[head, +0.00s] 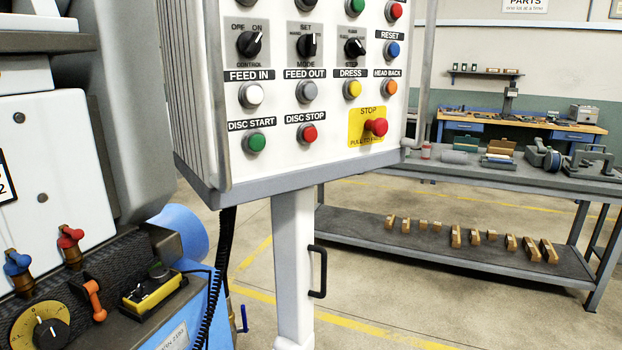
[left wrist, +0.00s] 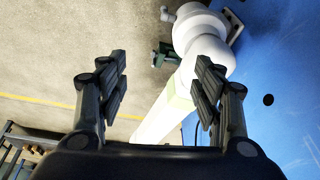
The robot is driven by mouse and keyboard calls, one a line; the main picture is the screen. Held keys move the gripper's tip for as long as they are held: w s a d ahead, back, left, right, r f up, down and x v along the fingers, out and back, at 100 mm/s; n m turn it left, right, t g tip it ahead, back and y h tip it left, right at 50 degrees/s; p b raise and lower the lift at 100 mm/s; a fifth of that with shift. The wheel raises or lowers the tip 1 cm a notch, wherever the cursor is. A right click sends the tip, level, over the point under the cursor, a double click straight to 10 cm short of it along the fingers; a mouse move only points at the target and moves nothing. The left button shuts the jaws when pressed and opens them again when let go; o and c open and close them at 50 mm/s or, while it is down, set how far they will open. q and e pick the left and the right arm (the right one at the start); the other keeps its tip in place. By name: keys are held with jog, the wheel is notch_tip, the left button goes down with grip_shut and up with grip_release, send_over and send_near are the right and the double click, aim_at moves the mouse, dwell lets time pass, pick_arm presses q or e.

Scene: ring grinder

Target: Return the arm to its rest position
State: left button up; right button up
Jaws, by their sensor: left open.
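My left gripper (left wrist: 162,85) shows in the left wrist view. Its two dark fingers are spread apart and nothing is between them. Beyond the fingers are a white post (left wrist: 165,115) and a blue surface (left wrist: 275,100), both apart from the fingertips as far as I can tell. Neither arm shows in the head view, and my right gripper is in neither view. In the head view the white control panel (head: 315,170) hangs in front of me with its knobs and buttons, and no gripper is at it.
The ring grinder (head: 60,150) with coloured levers stands close on the left. The panel's white post (head: 293,260) has a black handle (head: 317,272). A grey workbench (head: 460,170) with tools and wooden blocks stands at the right. Floor (head: 400,300) between them is clear.

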pick_arm(q)
notch_tip(320, 180, down, 26)
jog(key=s+r+g, duration=0.1)
jog(key=s+a+f+g, duration=0.1)
jog(key=s+a+f, duration=0.2)
jog(key=s+f, duration=1.3)
jog(key=shift+s+f, duration=0.4)
jog(key=shift+s, duration=0.2)
dwell(0.7)
